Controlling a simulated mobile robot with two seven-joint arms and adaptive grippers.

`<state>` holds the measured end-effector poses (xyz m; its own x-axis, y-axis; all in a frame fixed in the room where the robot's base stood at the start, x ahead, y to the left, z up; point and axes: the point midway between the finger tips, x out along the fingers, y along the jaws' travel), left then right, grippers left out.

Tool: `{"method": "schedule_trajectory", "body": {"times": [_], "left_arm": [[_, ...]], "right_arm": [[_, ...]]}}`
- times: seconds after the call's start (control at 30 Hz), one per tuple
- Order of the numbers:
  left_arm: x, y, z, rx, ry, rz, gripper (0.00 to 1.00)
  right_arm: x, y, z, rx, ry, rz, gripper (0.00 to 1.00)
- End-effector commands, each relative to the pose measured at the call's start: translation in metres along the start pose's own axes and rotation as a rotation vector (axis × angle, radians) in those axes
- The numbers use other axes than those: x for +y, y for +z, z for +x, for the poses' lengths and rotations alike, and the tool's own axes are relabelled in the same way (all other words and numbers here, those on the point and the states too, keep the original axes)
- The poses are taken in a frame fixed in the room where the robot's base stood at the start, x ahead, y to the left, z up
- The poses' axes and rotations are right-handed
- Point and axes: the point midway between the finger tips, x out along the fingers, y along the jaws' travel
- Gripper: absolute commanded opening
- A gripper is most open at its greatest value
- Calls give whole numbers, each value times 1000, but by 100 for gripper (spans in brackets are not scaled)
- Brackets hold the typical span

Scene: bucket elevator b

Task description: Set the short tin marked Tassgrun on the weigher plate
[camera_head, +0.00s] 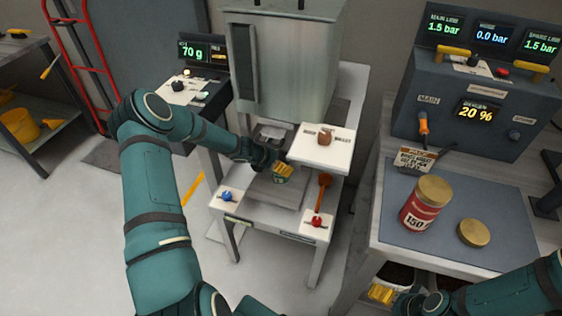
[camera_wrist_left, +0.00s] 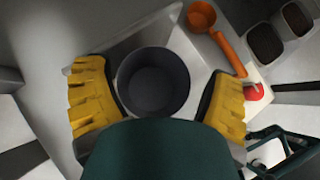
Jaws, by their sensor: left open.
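My left gripper (camera_head: 282,172) is open over the low stand below the grey hopper. In the left wrist view its yellow fingers (camera_wrist_left: 158,102) stand either side of a round dark cup (camera_wrist_left: 155,80), with gaps visible. The head view mostly hides this cup. A red tin with a gold lid (camera_head: 421,205), marked 150, stands on the right bench; a low gold round thing (camera_head: 474,232), perhaps a short tin or a lid, lies beside it. I cannot read the name Tassgrun on either. My right gripper (camera_head: 385,294) is partly in view at the bench's front edge; its opening is unclear.
A display (camera_head: 193,52) reads 70 g at the back left; which surface is the weigher plate is unclear. The grey hopper (camera_head: 280,65) overhangs the stand. An orange scoop (camera_head: 322,190), red knob (camera_head: 317,222) and blue knob (camera_head: 227,196) are near my left gripper. A gauge panel (camera_head: 475,100) backs the bench.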

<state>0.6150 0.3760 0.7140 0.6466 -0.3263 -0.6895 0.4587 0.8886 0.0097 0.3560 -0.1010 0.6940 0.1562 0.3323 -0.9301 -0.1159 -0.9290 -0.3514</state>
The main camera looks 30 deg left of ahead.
Motion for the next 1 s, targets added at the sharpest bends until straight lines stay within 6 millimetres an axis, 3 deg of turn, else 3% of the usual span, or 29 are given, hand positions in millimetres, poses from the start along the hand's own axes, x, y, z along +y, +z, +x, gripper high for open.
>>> {"method": "schedule_trajectory", "body": {"times": [0.2,0.37,0.7,1.0], "left_arm": [[5,11,-10,-2,11,4,100],[5,10,-41,1,11,1,100],[2,-43,-94,2,8,-2,100],[1,-70,-123,1,6,0,100]], "right_arm": [[0,0,0,0,0,0,91],[-2,0,-4,-1,0,0,91],[0,0,-1,0,0,0,91],[-1,0,-2,-1,0,0,91]]}}
